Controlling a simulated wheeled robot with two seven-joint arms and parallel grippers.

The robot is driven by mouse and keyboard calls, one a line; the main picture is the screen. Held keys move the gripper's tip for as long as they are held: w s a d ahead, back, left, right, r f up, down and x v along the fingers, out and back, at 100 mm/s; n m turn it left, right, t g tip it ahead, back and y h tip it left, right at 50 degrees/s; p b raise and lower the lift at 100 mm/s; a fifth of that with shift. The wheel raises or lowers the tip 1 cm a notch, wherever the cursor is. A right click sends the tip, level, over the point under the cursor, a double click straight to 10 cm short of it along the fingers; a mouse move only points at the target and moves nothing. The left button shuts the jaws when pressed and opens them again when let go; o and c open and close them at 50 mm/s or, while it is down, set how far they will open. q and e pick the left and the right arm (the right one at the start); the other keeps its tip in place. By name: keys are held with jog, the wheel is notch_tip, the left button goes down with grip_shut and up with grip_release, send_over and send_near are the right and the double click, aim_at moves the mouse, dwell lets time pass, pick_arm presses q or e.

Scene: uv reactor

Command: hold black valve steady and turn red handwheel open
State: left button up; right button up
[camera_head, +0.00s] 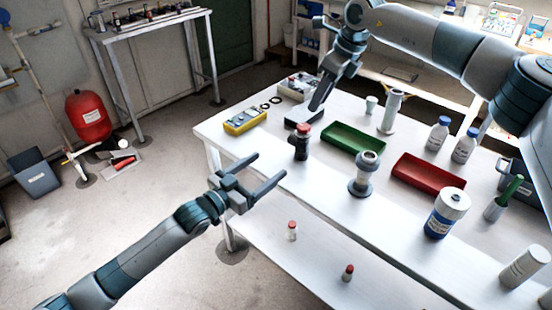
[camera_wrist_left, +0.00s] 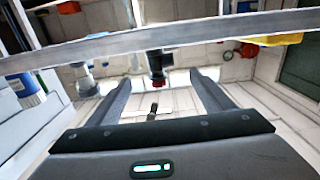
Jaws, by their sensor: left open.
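A small black valve (camera_head: 301,149) with a red handwheel (camera_head: 302,128) on top stands upright near the left front edge of the white table. My left gripper (camera_head: 271,166) is open and empty, in front of and left of the valve, with its fingers pointing towards the table. In the left wrist view the valve (camera_wrist_left: 156,63) and its red top (camera_wrist_left: 158,84) appear between the two open fingers, farther off and not touched. My right gripper (camera_head: 319,100) points down behind the valve, above the table; its finger gap is not clear.
A dark flat block (camera_head: 303,117) lies below my right gripper. A yellow case (camera_head: 245,121), green tray (camera_head: 353,140), grey flanged fitting (camera_head: 364,174) and red tray (camera_head: 428,177) share the table (camera_head: 330,200). The front-left table edge lies beside my left gripper.

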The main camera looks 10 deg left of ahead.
aim_at(303, 140)
pick_arm(q)
jog(key=x, duration=1.7)
jog(key=shift+w, duration=0.15)
jog(key=shift+c, duration=0.4)
jog(key=c, duration=1.3)
